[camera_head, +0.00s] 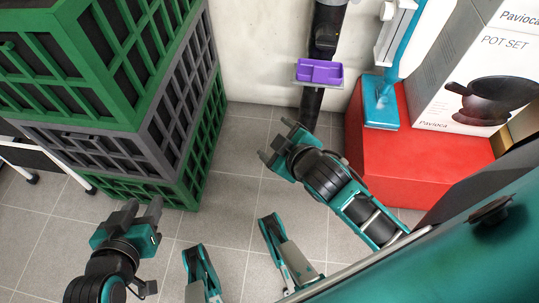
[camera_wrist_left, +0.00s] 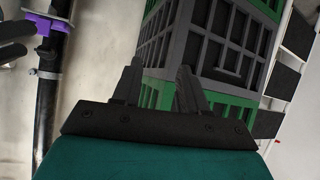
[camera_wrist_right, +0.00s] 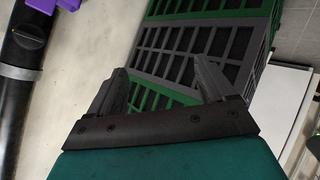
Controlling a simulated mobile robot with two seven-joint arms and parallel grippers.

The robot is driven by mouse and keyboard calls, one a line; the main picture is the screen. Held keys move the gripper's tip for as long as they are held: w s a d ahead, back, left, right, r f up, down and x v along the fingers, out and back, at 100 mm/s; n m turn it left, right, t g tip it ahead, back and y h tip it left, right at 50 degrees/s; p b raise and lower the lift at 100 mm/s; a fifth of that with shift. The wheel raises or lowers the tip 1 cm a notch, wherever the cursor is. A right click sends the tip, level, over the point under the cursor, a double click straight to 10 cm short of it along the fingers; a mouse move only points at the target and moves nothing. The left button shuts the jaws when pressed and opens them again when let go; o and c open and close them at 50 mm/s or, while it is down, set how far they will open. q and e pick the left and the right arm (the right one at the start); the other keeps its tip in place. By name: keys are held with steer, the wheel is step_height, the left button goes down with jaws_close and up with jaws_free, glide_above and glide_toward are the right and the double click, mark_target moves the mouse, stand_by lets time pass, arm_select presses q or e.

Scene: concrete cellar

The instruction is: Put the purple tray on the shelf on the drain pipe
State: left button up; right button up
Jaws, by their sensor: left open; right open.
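The purple tray (camera_head: 319,71) is in the upper middle of the head view, in front of the black drain pipe (camera_head: 312,106). It looks level and seems to rest on a thin grey shelf (camera_head: 318,85) at the pipe, most of which it hides. The tray is partly cut off at the top of the right wrist view (camera_wrist_right: 48,5). My right gripper (camera_head: 277,140) is open and empty, below and left of the tray, apart from it. My left gripper (camera_head: 142,205) is open and empty, at lower left, far from the tray.
Stacked green and grey crates (camera_head: 150,130) stand at left. A red block (camera_head: 430,165) at right bears a teal and white appliance (camera_head: 380,100) and a pot set box (camera_head: 470,75). A white-topped stand (camera_head: 40,157) is at far left. Tiled floor between is clear.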

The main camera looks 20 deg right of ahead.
arm_select(q)
steer(key=shift+w+r, duration=0.15)
arm_select(e)
steer(key=s+a+m+y, duration=0.1)
steer(key=s+a+m, duration=0.1)
steer(key=s+a+r+m+y, duration=0.1)
steer(key=s+a+m+y, duration=0.1)
steer(key=shift+s+r+m, duration=0.1)
steer(key=shift+r+m, duration=0.1)
steer(key=shift+m, duration=0.2)
arm_select(q)
steer(key=s+a+r+p, duration=0.1)
steer(key=a+r+p, duration=0.1)
steer(key=r+p, duration=0.5)
steer(key=s+a+r+y+p, duration=0.1)
steer(key=r+p, duration=0.6)
steer(key=p, duration=0.8)
steer(key=shift+s+a+y, duration=0.2)
steer(key=shift+a+y, duration=0.1)
steer(key=shift+a, duration=0.55)
arm_select(e)
steer(key=s+d+r, duration=0.1)
steer(key=d+r, duration=0.1)
steer(key=r, duration=0.5)
steer(key=s+d+r+h, duration=0.1)
steer(key=d+r, duration=0.1)
steer(key=r, duration=0.5)
steer(key=shift+d+r+h, duration=0.15)
steer(key=shift+d+h, duration=0.15)
steer(key=shift+d, duration=0.05)
